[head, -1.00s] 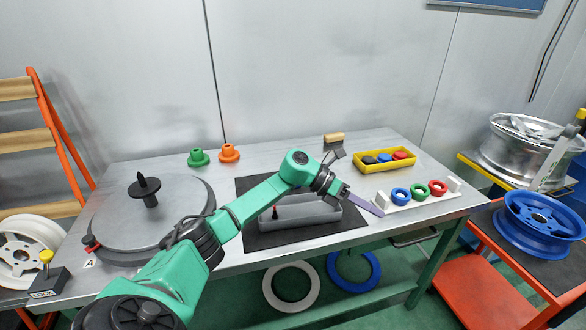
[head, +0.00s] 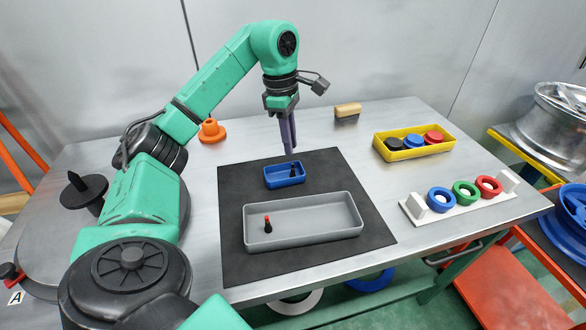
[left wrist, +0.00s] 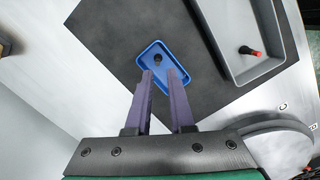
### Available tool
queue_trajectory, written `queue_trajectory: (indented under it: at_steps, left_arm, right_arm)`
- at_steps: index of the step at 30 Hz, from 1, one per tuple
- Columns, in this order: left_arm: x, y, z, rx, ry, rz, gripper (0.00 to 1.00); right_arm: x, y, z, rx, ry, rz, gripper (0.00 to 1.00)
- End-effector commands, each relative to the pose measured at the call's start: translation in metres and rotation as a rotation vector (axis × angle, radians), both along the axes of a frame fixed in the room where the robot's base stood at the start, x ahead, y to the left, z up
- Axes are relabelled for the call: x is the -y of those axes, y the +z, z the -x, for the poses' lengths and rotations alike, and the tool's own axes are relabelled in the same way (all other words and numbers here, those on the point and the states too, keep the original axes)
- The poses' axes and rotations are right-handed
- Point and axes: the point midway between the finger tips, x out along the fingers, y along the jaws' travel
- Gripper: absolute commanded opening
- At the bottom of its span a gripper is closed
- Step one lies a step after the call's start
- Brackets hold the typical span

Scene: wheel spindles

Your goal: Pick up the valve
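A small blue tray (head: 276,180) sits on the black mat near its back edge, with a small dark valve (head: 294,171) in it. The valve (left wrist: 158,58) also shows in the left wrist view, inside the blue tray (left wrist: 153,79). My left gripper (head: 290,152) points down just above the tray. In the left wrist view its purple fingers (left wrist: 159,72) are apart and empty, with the valve showing just beyond the gap between their tips. A second, red-topped black valve (head: 267,225) stands in the grey tray (head: 330,232) in front. My right gripper is not in view.
The black mat (head: 235,265) lies under both trays. An orange part (head: 211,131) and a wooden-handled brush (head: 348,109) lie behind. A yellow bin (head: 414,152) with coloured pieces and a white rack of rings (head: 463,205) stand to the right.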

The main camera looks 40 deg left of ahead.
Motion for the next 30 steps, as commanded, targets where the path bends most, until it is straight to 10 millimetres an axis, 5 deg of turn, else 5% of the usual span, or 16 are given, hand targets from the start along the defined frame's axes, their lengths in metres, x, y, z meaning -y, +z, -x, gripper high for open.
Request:
queue_trajectory:
  at_steps: [13,20,22,30]
  left_arm:
    - [0.005,-0.074,-0.003,-0.001,0.001,0.001,0.21]
    - [0.006,-0.077,-0.003,0.002,0.001,0.002,0.21]
    - [0.006,-0.077,-0.003,0.002,0.001,0.002,0.00]
    - [0.006,-0.077,-0.003,0.002,0.001,0.002,0.00]
  right_arm:
    - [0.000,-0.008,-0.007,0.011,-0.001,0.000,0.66]
    - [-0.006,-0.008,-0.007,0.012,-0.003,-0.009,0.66]
    - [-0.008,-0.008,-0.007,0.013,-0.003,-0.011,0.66]
    - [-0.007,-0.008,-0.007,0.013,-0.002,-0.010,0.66]
